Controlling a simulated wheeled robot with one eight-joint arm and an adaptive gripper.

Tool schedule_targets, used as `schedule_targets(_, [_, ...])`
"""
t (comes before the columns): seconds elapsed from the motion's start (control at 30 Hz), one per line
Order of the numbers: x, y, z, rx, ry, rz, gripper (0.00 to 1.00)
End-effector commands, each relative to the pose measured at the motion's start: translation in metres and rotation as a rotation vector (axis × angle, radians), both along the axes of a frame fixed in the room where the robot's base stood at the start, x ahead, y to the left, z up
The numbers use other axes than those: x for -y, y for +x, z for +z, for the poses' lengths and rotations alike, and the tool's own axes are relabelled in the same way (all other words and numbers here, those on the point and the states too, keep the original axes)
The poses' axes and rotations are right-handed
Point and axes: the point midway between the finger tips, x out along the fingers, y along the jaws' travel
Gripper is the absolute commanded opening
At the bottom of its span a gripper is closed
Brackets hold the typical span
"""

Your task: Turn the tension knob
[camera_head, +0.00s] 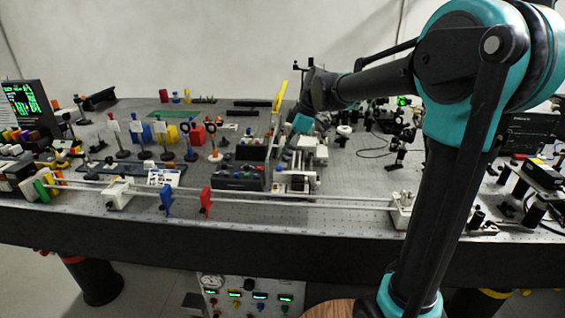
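My gripper (285,158) hangs from the teal-banded wrist above the middle of the bench, over a white and grey stage assembly (297,180). The fingers are small and dark, so I cannot tell whether they are open or shut, or touching anything. I cannot identify the tension knob for certain. A long pale rail (320,202) runs along the front of the bench, with a white block (118,194) near its left end and a white mount (402,212) at its right end. A blue clip (167,203) and a red clip (205,202) sit along it.
A dark control box (240,177) with coloured buttons stands just left of the stage. Several post-mounted optics stand behind the rail at left. More optics and a black instrument (530,132) crowd the right. A gauge panel (250,297) is below the bench edge.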

Motion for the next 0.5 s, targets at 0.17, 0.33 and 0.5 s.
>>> schedule_targets(0.17, [-0.008,0.000,-0.019,0.001,0.000,-0.001,0.38])
schedule_targets(0.33, [-0.011,0.000,-0.026,0.001,0.000,-0.001,0.38])
schedule_targets(0.5, [-0.011,0.000,-0.027,0.001,0.000,-0.001,0.38])
